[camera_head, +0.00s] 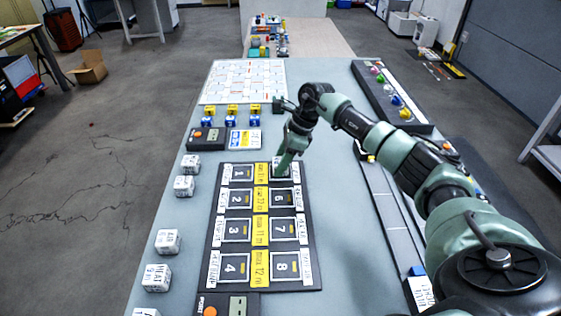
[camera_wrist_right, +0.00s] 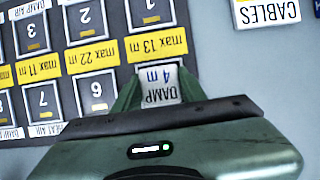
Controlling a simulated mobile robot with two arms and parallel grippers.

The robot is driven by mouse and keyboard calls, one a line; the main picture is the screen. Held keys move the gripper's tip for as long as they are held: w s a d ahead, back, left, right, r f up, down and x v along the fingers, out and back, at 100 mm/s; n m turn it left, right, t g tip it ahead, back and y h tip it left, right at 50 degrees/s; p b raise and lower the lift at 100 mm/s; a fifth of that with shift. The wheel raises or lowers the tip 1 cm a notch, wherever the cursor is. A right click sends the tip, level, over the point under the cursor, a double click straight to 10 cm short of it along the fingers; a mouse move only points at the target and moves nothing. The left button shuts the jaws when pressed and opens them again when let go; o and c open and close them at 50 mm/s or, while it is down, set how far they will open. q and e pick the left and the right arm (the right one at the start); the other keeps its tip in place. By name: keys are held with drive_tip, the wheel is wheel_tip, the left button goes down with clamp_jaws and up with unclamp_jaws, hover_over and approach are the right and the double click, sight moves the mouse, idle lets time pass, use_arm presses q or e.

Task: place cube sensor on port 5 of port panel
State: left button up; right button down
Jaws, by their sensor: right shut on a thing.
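The port panel (camera_head: 211,240) is a dark board with numbered square ports in two columns and a yellow strip between them; it also shows in the right wrist view (camera_wrist_right: 118,45). My right gripper (camera_head: 285,163) is over the top right of the panel, where port 5 sits. In the right wrist view, my right gripper (camera_wrist_right: 158,92) is shut on a white cube sensor (camera_wrist_right: 160,84) labelled "DAMP 4 m". The cube covers the port 5 spot, beside port 6 (camera_wrist_right: 97,88). I cannot tell if it touches the panel. My left gripper is not in view.
Several white cubes, one of them nearest the middle (camera_head: 168,241), stand along the table's left side. Small blue and yellow blocks (camera_head: 231,115) and a meter (camera_head: 206,138) lie behind the panel. A dark rack with coloured balls (camera_head: 392,95) is at the back right.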

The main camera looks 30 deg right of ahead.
drive_tip(key=shift+f, duration=0.1)
drive_tip(key=c, duration=0.8)
unclamp_jaws()
drive_tip(key=shift+r, duration=0.45)
drive_tip(key=p+v, duration=0.6)
drive_tip(key=v, duration=0.5)
drive_tip(key=shift+s+d+r+p, duration=0.1)
drive_tip(key=shift+r+p, duration=0.1)
drive_tip(key=shift+p, duration=0.15)
